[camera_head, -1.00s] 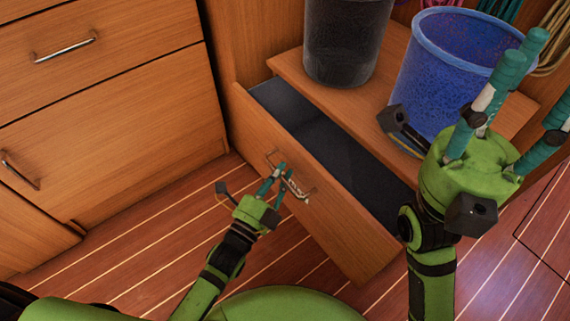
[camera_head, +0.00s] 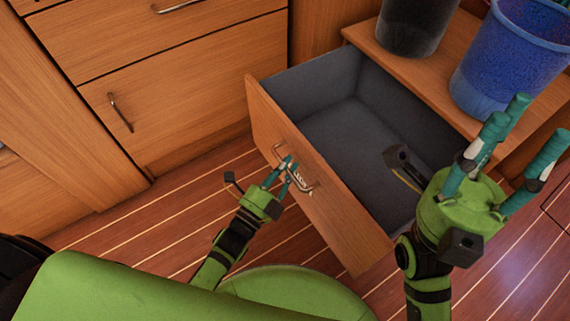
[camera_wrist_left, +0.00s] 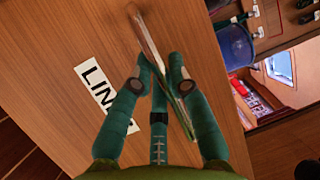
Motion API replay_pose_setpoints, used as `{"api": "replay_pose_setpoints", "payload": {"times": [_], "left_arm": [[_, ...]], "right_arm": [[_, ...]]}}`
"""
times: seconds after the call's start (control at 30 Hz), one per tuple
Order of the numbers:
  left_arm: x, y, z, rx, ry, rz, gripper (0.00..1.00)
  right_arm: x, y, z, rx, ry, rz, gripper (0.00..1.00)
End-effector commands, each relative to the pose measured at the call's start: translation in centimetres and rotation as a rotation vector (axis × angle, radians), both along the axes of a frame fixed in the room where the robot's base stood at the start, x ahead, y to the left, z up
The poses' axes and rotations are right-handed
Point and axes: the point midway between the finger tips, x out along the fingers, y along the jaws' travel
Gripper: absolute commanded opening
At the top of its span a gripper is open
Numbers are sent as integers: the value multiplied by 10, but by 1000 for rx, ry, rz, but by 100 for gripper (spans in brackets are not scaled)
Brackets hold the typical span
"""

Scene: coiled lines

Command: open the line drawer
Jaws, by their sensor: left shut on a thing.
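The line drawer (camera_head: 330,215) is pulled well out from under a wooden bench, and its grey inside is empty. Its front carries a metal bar handle (camera_head: 308,186). In the left wrist view a white label (camera_wrist_left: 101,92) reading "LIN", partly hidden by a finger, is on the drawer front, and the handle (camera_wrist_left: 152,45) runs between my fingers. My left gripper (camera_head: 287,171) is shut on the handle. My right gripper (camera_head: 522,150) is raised at the right, its teal fingers spread apart and empty, in front of the drawer's right end.
On the bench top (camera_head: 435,75) stand a dark bin (camera_head: 415,22) and a blue bin (camera_head: 510,60), behind the drawer. Closed wooden cabinets (camera_head: 180,90) with handles are at the left. The striped wooden floor (camera_head: 150,225) is clear in front.

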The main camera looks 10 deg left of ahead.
Motion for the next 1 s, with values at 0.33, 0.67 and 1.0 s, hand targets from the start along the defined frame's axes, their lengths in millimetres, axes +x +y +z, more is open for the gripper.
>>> {"api": "replay_pose_setpoints", "payload": {"times": [0.33, 0.67, 1.0], "left_arm": [[0, -1, 0, 0, -2, -1, 0], [0, 0, 0, 1, -1, -1, 30], [-11, 4, -3, 1, 3, 0, 30]], "right_arm": [[0, 0, -1, -1, 7, 1, 40], [0, 0, -1, -2, 9, 1, 40], [1, 0, 0, -3, 4, -1, 40]]}}
